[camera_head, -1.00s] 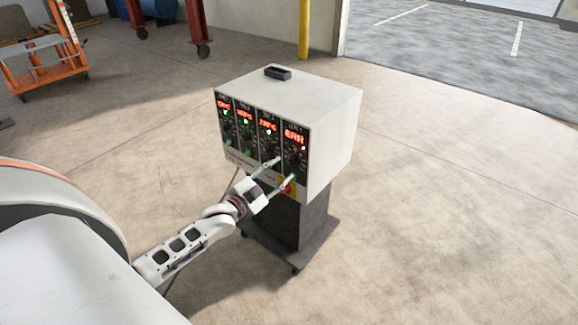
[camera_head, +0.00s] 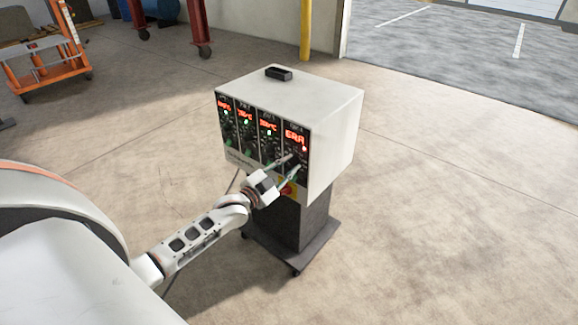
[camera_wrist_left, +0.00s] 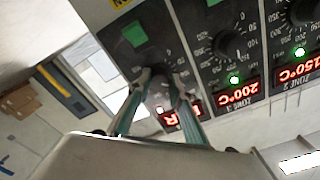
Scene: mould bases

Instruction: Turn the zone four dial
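The grey-white control box (camera_head: 335,130) shows four dial columns on its front. The zone four dial (camera_wrist_left: 164,92) is the dark knob in the rightmost column in the head view and is partly hidden by my fingers. In the left wrist view the panel appears upside down, with this dial between both fingers. My left gripper (camera_head: 294,162) has its fingertips on either side of the dial, with little or no gap visible; in the wrist view its fingertips also show (camera_wrist_left: 164,82). The zone four display (camera_head: 294,137) reads red letters like ERR. My right gripper is out of view.
The zone three dial (camera_wrist_left: 228,44) sits beside my fingers in the wrist view. A red button (camera_head: 286,190) on yellow is below the zone four column. The box stands on a dark wheeled pedestal (camera_head: 313,225). The floor around it is clear.

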